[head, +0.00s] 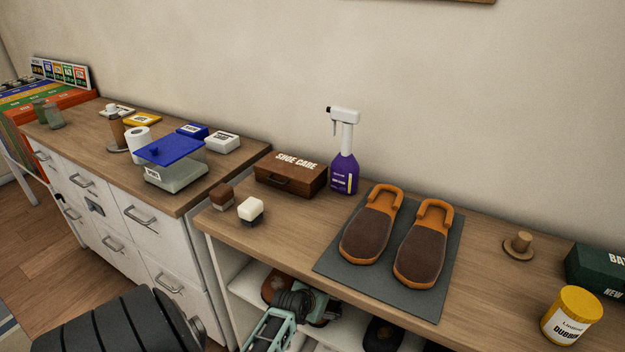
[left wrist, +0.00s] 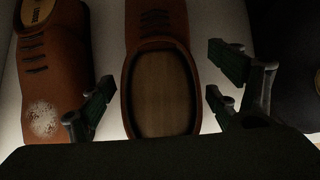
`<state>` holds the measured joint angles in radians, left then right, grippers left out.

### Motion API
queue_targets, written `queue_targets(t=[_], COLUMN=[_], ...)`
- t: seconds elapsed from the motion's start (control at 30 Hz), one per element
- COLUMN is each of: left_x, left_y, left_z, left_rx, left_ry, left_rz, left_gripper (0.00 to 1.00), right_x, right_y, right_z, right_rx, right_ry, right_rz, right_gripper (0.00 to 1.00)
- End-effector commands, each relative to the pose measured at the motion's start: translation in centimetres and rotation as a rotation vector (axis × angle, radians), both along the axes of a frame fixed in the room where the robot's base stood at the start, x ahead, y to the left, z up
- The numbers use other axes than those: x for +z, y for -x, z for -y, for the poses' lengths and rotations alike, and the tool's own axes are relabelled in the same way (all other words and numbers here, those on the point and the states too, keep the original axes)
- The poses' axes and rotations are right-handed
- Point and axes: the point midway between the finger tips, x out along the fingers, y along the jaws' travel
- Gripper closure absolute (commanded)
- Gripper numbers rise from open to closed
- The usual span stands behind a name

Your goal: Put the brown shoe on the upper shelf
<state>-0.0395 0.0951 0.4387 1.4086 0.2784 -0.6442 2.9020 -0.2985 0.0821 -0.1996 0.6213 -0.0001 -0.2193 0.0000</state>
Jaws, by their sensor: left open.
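In the left wrist view a brown shoe (left wrist: 126,95) with dark laces stands between the two fingers of my left gripper (left wrist: 160,88). The fingers are apart, with a gap on each side of the shoe. A second brown shoe (left wrist: 55,60), with a pale scuffed patch, stands to its left. In the head view my left gripper (head: 291,321) reaches into the white shelf unit below the wooden top (head: 490,260). Part of a brown shoe (head: 272,287) shows beside it; the rest is hidden. My right gripper is out of view.
A dark shoe (head: 383,334) stands right of the gripper inside the unit. The wooden top overhangs my gripper. On it are slippers on a grey mat (head: 452,270), a shoe care box (head: 290,176), a purple spray bottle (head: 344,172) and a yellow tin (head: 572,316).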

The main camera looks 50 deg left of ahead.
Motion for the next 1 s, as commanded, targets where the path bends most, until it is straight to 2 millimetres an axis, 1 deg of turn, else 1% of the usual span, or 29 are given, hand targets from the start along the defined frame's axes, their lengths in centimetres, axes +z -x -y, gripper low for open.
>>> queue_targets(t=[0.03,0.2,0.3,0.4,0.53,1.0], left_x=[0.1,0.1,0.1,0.1,0.1,0.1], left_y=[1.3,4.8,6.3,7.2,7.9,7.9], left_z=[0.5,1.6,2.0,2.3,2.5,2.5], left_rx=[0.001,0.001,0.001,0.001,0.001,0.0], left_ry=[0.003,0.001,0.002,0.0,0.0,-0.001], left_rz=[0.0,0.0,0.002,0.002,0.002,0.002], left_gripper=[0.17,0.17,0.17,0.17,0.17,0.17], right_x=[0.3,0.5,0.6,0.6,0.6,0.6], right_y=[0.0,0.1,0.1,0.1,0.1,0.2], right_z=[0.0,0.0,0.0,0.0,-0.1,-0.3], right_rx=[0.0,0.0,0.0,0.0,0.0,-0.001], right_ry=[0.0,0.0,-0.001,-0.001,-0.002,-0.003], right_rz=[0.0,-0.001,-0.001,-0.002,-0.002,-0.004], right_gripper=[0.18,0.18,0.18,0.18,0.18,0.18])
